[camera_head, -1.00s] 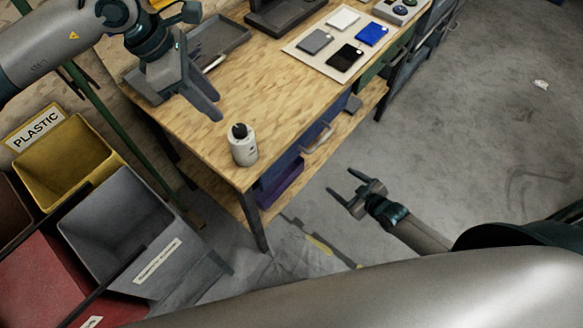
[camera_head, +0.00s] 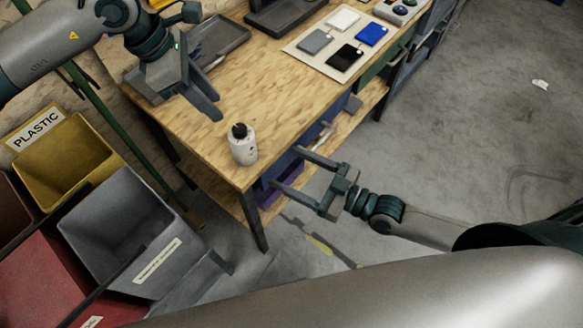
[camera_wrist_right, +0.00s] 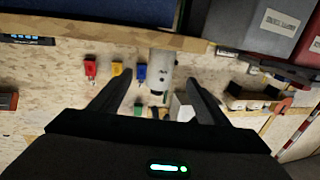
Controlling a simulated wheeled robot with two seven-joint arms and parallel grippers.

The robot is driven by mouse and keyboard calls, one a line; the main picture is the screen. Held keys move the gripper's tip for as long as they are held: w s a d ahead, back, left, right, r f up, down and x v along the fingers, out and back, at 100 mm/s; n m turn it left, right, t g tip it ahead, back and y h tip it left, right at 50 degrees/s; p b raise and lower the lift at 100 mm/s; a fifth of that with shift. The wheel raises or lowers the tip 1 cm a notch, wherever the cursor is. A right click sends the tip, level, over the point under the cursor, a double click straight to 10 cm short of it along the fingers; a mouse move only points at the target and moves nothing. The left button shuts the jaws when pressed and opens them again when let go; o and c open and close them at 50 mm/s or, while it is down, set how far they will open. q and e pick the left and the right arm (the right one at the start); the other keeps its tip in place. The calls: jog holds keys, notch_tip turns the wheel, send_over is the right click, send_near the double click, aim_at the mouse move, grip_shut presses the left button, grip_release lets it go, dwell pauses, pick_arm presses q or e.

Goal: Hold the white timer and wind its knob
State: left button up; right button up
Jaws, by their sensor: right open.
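The white timer (camera_head: 242,149) is a small white cylinder with a black knob (camera_head: 238,131) on top. It stands upright near the front corner of the wooden table. My right gripper (camera_head: 286,168) is open and empty, right of the timer, beyond the table's front edge. In the right wrist view the timer (camera_wrist_right: 161,70) shows between the two fingers (camera_wrist_right: 158,79), apart from them. My left gripper (camera_head: 208,100) is above the table, behind and left of the timer, and does not touch it. Its finger gap is hard to make out.
The wooden table (camera_head: 185,112) also holds a grey tray (camera_head: 232,33) and a white board (camera_head: 300,44) with several coloured pieces. Yellow (camera_head: 62,150), grey (camera_head: 105,225) and red bins stand on the left. Bare tabletop lies around the timer.

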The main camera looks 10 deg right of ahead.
aim_at(230, 141)
jog(key=shift+s+a+r, duration=0.1)
dwell(0.5)
jog(key=x, duration=1.7)
jog(key=shift+a, duration=0.15)
jog(key=shift+c, duration=0.2)
